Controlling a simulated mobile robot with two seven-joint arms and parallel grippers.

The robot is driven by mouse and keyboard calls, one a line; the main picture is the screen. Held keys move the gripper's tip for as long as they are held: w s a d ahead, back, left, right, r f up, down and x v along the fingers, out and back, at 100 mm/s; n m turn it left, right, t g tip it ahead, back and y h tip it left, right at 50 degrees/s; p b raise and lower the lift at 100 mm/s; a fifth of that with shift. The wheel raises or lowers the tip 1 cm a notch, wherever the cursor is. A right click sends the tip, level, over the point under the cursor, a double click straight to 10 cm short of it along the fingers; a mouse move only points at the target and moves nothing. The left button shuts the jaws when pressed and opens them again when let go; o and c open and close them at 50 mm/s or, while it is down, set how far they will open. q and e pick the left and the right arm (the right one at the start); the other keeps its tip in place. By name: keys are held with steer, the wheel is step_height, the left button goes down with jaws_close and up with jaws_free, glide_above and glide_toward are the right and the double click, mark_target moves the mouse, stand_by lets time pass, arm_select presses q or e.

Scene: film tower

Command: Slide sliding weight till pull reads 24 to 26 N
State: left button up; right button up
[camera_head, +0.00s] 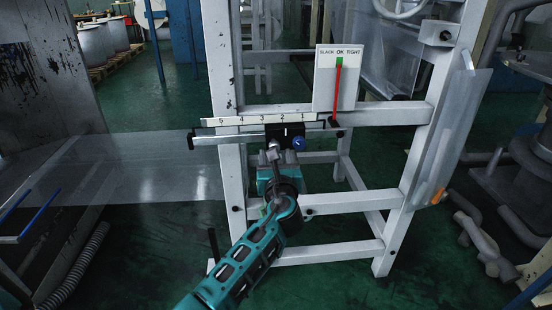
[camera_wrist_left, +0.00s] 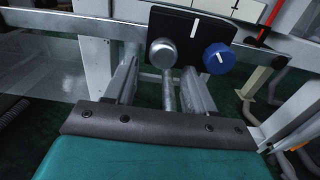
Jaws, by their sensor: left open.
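The black sliding weight (camera_head: 290,130) sits on a horizontal rail under a white number strip (camera_head: 245,120). Its white index line stands close to the 2, slightly towards the 1. It carries a silver knob (camera_wrist_left: 162,53) and a blue knob (camera_wrist_left: 218,58), which also shows in the head view (camera_head: 298,144). The pull gauge (camera_head: 324,90) reads SLACK, OK, TIGHT; its red needle (camera_head: 336,95) points up at the green OK mark. My left gripper (camera_head: 274,156) is open just in front of the silver knob. In the wrist view its fingers (camera_wrist_left: 160,80) flank the space below that knob; contact is unclear. My right gripper is out of view.
The white frame (camera_head: 222,80) has uprights on both sides and cross bars below the rail. A translucent film sheet (camera_head: 140,165) runs off to the left. Pipes and machinery (camera_head: 490,240) stand at right. Green floor is open behind.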

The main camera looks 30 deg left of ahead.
arm_select(q)
steer(key=p+v, duration=0.2)
steer(key=v, duration=1)
steer(key=shift+s+d, duration=0.25)
steer(key=shift+s, duration=0.05)
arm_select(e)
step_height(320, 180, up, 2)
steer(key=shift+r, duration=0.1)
arm_select(q)
steer(key=shift+f, duration=0.1)
steer(key=s+d+f+n+g+h+p, duration=0.25)
steer(key=s+f+n+h+p, duration=0.45)
steer(key=f+n, duration=0.4)
steer(key=s+d+r+n+g+h+p, duration=0.1)
steer(key=s+n+h, duration=0.3)
steer(key=s+n, duration=0.7)
steer(key=n+g+p, duration=0.1)
steer(key=n, duration=0.4)
steer(key=shift+s+p, duration=0.2)
steer(key=shift+p, duration=0.15)
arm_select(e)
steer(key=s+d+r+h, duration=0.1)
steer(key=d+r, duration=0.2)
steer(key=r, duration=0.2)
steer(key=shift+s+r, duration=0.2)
